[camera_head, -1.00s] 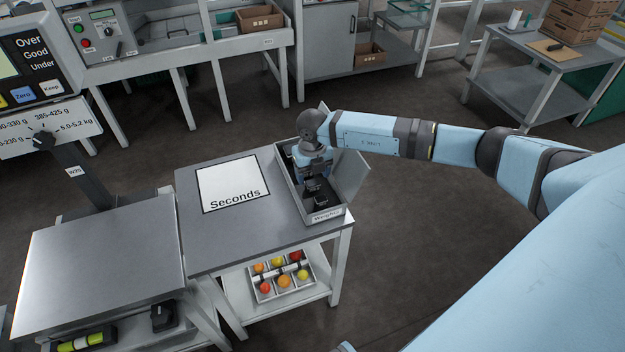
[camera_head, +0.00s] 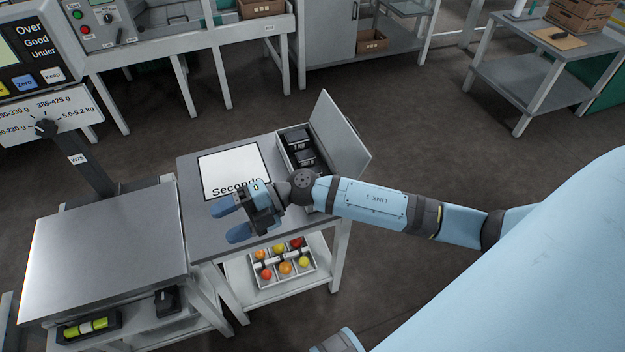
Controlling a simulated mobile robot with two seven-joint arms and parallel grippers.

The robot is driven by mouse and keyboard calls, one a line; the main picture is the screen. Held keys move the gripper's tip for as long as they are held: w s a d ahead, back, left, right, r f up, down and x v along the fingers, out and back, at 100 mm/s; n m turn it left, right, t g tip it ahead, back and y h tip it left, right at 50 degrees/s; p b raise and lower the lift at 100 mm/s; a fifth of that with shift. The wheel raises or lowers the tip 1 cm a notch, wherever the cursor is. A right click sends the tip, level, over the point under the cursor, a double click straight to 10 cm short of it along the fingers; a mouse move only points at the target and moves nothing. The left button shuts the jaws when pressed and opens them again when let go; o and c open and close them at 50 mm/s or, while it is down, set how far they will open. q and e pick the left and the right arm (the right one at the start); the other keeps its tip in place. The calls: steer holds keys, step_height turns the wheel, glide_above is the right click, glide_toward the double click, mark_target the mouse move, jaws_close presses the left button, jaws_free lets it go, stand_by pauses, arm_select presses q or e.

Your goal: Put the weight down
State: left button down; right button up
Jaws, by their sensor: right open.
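The weights box (camera_head: 284,158) stands open at the right side of the small table, its lid (camera_head: 341,138) raised on the right. Dark weights (camera_head: 298,138) sit in its far part; my right arm hides its near part. My right gripper (camera_head: 229,221) is open with nothing seen between its fingers. It points left, over the front of the table, left of the box and near the "Seconds" mat (camera_head: 228,172), whose front edge it partly covers. My left gripper is not in view.
A scale with a steel platform (camera_head: 105,250) stands to the left, its display above. A tray of red, orange and yellow tomatoes (camera_head: 285,267) lies on the shelf below the table.

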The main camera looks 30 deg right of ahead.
steer(key=s+d+f+m+t+h, duration=0.4)
steer(key=s+d+f+m+h, duration=0.1)
steer(key=m, duration=0.9)
steer(key=s+d+f+m+t+h, duration=0.4)
steer(key=s+f+m+h, duration=0.4)
steer(key=m, duration=0.6)
steer(key=shift+s+d, duration=0.4)
steer(key=shift+s, duration=0.45)
steer(key=shift+f, duration=0.1)
